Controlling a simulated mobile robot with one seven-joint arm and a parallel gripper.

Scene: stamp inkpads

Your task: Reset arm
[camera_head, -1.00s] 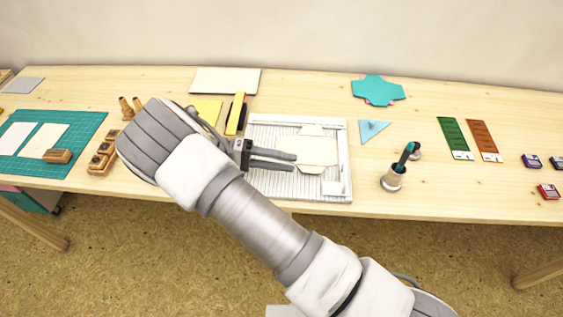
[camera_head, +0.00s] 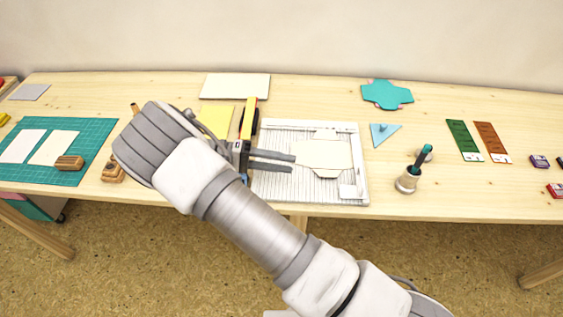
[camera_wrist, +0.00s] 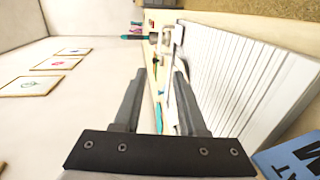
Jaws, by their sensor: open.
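My gripper (camera_head: 293,162) is open and empty, its two grey fingers reaching to the right over the left part of the white scoring board (camera_head: 275,184) in the head view. A cream cut-out sheet (camera_head: 322,155) lies on that board, right of the fingertips. In the wrist view my gripper (camera_wrist: 158,82) shows its two fingers apart with nothing between them. The grooved board (camera_wrist: 240,75) fills the right side there. My arm hides part of the table to the left of the board.
A green cutting mat (camera_head: 92,150) with a wooden stamp block (camera_head: 69,163) lies left. A yellow-topped tool (camera_head: 249,118) stands close behind my gripper. A pen cup (camera_head: 407,183), a blue triangle (camera_head: 383,134) and inkpads (camera_head: 539,161) are to the right.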

